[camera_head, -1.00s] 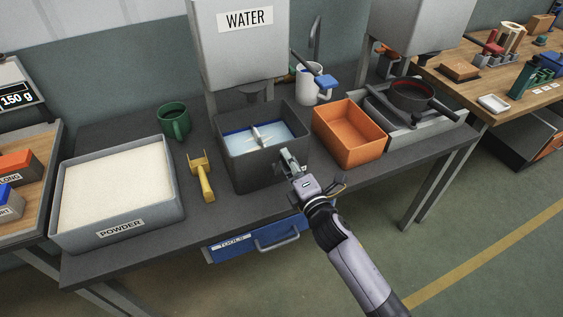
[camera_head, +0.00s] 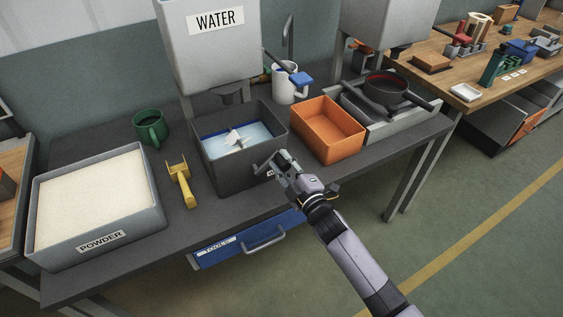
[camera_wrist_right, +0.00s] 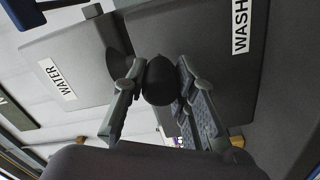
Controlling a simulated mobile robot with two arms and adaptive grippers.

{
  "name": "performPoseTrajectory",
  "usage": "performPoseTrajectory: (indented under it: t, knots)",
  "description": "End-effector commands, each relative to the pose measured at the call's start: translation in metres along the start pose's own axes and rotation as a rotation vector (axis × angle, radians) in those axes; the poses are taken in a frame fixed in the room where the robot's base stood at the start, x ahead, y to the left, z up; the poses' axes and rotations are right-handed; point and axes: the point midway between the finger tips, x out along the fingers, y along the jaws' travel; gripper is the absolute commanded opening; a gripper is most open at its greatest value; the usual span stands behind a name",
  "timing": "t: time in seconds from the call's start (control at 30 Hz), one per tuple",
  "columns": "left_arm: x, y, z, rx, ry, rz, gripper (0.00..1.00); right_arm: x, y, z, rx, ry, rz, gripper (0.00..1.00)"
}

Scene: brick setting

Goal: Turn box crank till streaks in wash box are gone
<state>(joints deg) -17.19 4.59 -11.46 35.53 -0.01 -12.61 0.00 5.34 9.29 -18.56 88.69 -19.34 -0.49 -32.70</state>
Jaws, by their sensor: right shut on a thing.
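The wash box (camera_head: 232,174) is a dark open box on the bench with pale blue liquid (camera_head: 212,147) inside. A light grey paddle (camera_head: 233,137) stands in the liquid, with whitish patches around it; I cannot tell how many streaks are left. My right gripper (camera_head: 279,165) is at the box's front right side. In the right wrist view, its fingers are shut around the black crank knob (camera_wrist_right: 159,84), beside the box wall (camera_wrist_right: 210,45) with the WASH label. The crank arm is mostly hidden. My left gripper is not in view.
The orange bin (camera_head: 322,146) stands right of the wash box. A yellow tool (camera_head: 182,184), green mug (camera_head: 150,128) and powder tray (camera_head: 153,208) are on the left. The WATER tank (camera_head: 208,50) hangs above the box. A blue drawer (camera_head: 236,249) is below the bench edge.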

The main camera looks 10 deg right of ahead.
Motion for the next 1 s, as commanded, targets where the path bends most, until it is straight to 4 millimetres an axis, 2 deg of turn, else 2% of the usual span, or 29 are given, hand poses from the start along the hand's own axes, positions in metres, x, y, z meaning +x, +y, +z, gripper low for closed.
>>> performPoseTrajectory:
  t: [0.53, 0.57, 0.87, 1.0]
  knots:
    - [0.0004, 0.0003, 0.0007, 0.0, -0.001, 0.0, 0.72, -0.0003, -0.0019, 0.0023, 0.026, -0.002, -0.002, 0.0]
    - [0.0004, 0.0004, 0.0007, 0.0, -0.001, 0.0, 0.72, -0.0003, -0.0019, 0.0023, 0.025, -0.002, -0.002, 0.27]
    - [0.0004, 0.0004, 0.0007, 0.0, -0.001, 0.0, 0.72, -0.0002, -0.0015, 0.0019, 0.025, -0.001, -0.001, 0.46]
    - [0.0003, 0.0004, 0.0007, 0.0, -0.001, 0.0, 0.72, -0.0002, -0.0013, 0.0018, 0.025, -0.001, -0.001, 0.46]
